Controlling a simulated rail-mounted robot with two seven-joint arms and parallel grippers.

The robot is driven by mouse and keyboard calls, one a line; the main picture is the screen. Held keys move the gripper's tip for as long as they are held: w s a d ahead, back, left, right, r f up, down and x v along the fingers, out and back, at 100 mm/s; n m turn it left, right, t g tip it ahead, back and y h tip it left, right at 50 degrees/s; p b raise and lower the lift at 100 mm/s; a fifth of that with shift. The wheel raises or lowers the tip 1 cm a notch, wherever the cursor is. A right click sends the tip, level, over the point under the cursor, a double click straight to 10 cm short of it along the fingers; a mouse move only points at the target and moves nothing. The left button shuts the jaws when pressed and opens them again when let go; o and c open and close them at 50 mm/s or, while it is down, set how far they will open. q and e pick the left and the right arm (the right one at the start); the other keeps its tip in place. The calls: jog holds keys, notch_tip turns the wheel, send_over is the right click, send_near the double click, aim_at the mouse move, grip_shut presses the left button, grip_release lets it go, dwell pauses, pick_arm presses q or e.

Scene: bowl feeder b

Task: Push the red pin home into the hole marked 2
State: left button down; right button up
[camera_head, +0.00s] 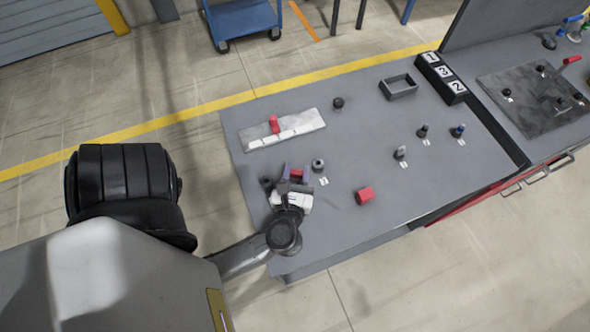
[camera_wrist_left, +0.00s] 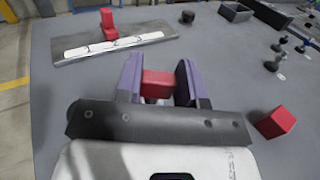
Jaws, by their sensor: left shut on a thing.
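My left gripper (camera_head: 297,178) is shut on a red block-like piece, low over the left part of the grey table. In the left wrist view the red piece (camera_wrist_left: 158,84) sits between the two purple fingers; its lower end is hidden. I cannot tell whether it is the red pin. Another red piece (camera_head: 273,123) stands on a pale plate (camera_head: 310,121), and it also shows in the left wrist view (camera_wrist_left: 109,24). A red block (camera_head: 364,195) lies on the table to the right of the gripper. A black block (camera_head: 434,66) bears the marks 1, 3 and 2; no hole is clear there. My right gripper is not seen.
The grey table (camera_head: 340,150) has free room in its middle. A small dark ring (camera_head: 318,165) stands just right of the gripper. Several dark pegs stand at the right, one of them here (camera_head: 400,153). An open grey box (camera_head: 399,86) and a dark knob (camera_head: 338,103) stand at the back.

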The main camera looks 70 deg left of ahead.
pick_arm(q)
jog(key=shift+h, duration=0.4)
jog(key=r+p, duration=0.6)
jog(key=p, duration=0.1)
jog(key=shift+a+r+p, duration=0.2)
jog(key=shift+r+p, duration=0.1)
jog(key=shift+r, duration=0.1)
jog(key=shift+a+r+n+p, duration=0.1)
jog(key=shift+r+n+p, duration=0.2)
jog(key=shift+r+p, duration=0.25)
jog(key=shift+s, duration=0.1)
jog(key=shift+g+p, duration=0.3)
jog(key=shift+f, duration=0.25)
jog(key=shift+a+f+b, duration=0.1)
jog(key=shift+f+b, duration=0.45)
jog(key=shift+b, duration=0.15)
jog(key=shift+f+b, duration=1.95)
jog(key=shift+f, duration=0.3)
jog(key=shift+r, duration=0.1)
